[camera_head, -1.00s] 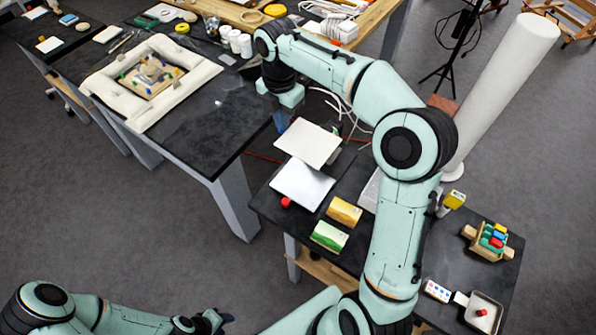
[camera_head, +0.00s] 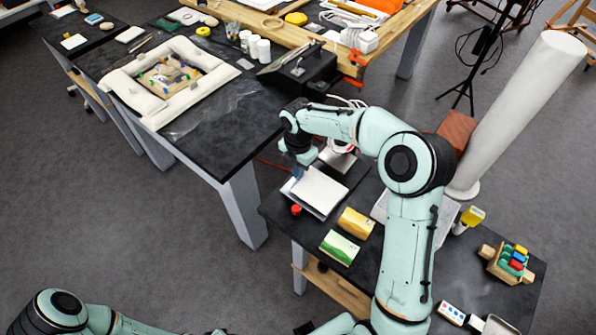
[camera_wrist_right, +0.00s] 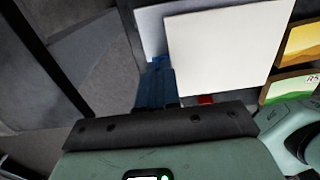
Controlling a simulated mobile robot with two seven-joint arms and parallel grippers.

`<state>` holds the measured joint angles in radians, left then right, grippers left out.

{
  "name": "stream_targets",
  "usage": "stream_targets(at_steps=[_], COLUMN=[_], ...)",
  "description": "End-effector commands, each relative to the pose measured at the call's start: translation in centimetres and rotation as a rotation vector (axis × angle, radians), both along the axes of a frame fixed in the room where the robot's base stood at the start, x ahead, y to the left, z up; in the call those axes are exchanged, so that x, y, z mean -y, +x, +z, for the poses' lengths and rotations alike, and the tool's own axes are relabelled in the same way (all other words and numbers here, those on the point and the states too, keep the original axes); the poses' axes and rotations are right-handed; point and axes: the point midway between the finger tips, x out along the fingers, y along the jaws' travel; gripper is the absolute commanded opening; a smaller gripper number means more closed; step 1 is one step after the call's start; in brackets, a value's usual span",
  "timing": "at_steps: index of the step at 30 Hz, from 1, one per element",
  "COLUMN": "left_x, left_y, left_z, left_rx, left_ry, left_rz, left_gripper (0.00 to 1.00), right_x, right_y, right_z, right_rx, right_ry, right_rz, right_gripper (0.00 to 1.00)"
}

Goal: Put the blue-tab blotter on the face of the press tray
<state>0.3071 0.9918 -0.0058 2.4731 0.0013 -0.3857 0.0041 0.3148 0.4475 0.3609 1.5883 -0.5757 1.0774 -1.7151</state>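The blue-tab blotter (camera_head: 321,187) is a flat cream-white sheet over the press tray, and fills the upper middle of the right wrist view (camera_wrist_right: 225,50). The paler press tray (camera_head: 291,187) shows past its left edge, and also in the right wrist view (camera_wrist_right: 150,30). Most of the tray face is hidden. My right gripper (camera_head: 298,173) is at the sheet's far left corner, its blue fingers (camera_wrist_right: 155,85) against the edge; it appears shut on the blotter. I cannot tell whether sheet and tray touch. My left arm shows at lower left; its gripper is out of frame.
A red knob (camera_head: 296,210) stands in front of the tray. A metal stand (camera_head: 338,158) is just behind. A white column (camera_head: 515,115) rises at the right. A black-topped table (camera_head: 225,130) stands at left.

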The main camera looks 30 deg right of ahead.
Motion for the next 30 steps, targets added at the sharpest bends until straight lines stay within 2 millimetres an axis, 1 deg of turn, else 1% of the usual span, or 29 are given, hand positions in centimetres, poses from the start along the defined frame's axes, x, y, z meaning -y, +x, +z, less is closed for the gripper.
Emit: stream_targets(at_steps=[1,3,11,15,16,17,18,26,30], left_x=[0.0,0.0,0.0,0.0,0.0,0.0,0.0,0.0,0.0], left_y=[-0.1,-0.1,-0.1,-0.2,-0.2,-0.2,-0.2,-0.2,0.0], left_z=[-0.1,-0.2,-0.1,-0.3,-0.2,-0.2,-0.2,-0.2,0.0], left_rx=[-0.001,-0.001,-0.001,-0.002,-0.002,-0.002,-0.002,-0.002,0.000], left_ry=[0.000,0.000,0.000,0.000,0.000,0.000,0.000,0.000,0.000], left_rz=[0.000,0.000,0.000,0.000,0.000,0.000,0.000,0.000,0.000], left_gripper=[0.43,0.43,0.43,0.43,0.43,0.43,0.43,0.43,0.43], right_x=[0.0,0.0,0.0,0.0,0.0,0.0,0.0,0.0,0.0], right_y=[-0.1,0.0,0.0,0.0,0.0,0.0,0.0,0.0,0.1], right_z=[-0.7,-1.0,-1.0,-1.5,-1.4,-1.4,-1.4,-1.3,-0.3], right_rx=[-0.001,0.001,0.002,0.001,0.001,0.002,0.002,0.002,0.005], right_ry=[0.001,0.000,0.000,0.000,-0.001,0.000,0.000,0.000,0.000], right_rz=[0.000,0.000,0.000,0.001,0.000,0.000,0.000,0.000,0.000], right_gripper=[0.00,0.00,0.00,0.00,0.13,0.22,0.28,0.28,0.28])
